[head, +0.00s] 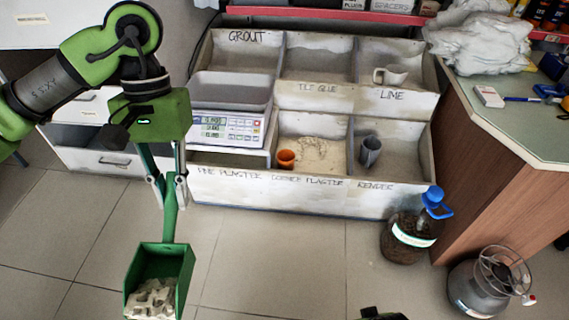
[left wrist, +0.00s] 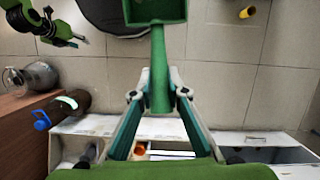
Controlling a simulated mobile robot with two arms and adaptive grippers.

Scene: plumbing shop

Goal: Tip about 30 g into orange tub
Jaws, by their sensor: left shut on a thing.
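My left gripper (head: 171,190) is shut on the handle of a green scoop (head: 183,262), held out over the floor in front of the bins. The scoop holds pale, lumpy powder (head: 152,298). In the left wrist view the fingers (left wrist: 158,95) close around the scoop's handle (left wrist: 158,70); its load is out of frame. The orange tub (head: 286,159) stands in the coarse plaster compartment, to the right of and beyond the scoop. It also shows small between the fingers in the left wrist view (left wrist: 139,149). My right gripper (left wrist: 68,40) shows small at upper left there; its jaws are unclear.
A scale (head: 225,128) with a grey pan (head: 232,91) sits left of the tub. A blue-capped jug (head: 408,238) and a grey vessel (head: 478,287) stand on the floor at right. The middle floor is clear.

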